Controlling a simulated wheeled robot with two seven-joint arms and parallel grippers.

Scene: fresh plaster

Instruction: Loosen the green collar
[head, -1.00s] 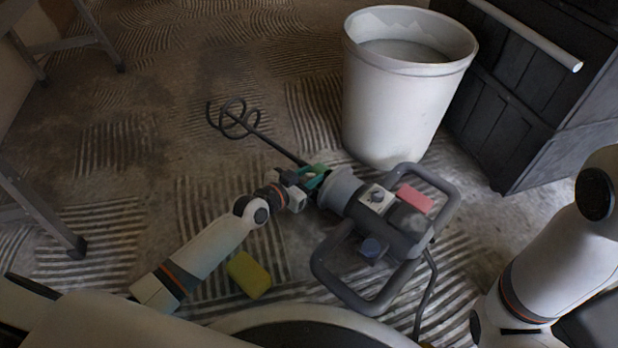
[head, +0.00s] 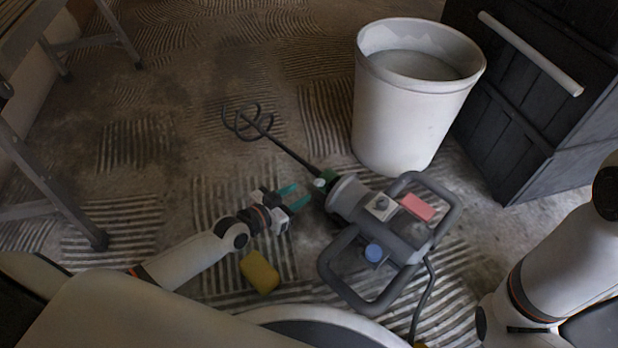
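The green collar (head: 325,179) sits at the front of a grey mixer (head: 385,225) lying on the floor, where the mixer's dark paddle shaft (head: 272,140) joins the body. A small white spot shows on the collar. My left gripper (head: 292,196) is just left of the collar, with its teal fingers spread apart and nothing between them. A gap of floor shows between the fingertips and the collar. The paddle's looped end (head: 246,122) lies further back on the left. Only my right arm shows at the right edge; its gripper is outside the view.
A white bucket (head: 408,125) of pale material stands behind the mixer. A dark crate (head: 545,100) with a white tube (head: 530,53) is at the back right. A yellow sponge (head: 260,272) lies near my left arm. A metal trestle (head: 60,195) stands on the left.

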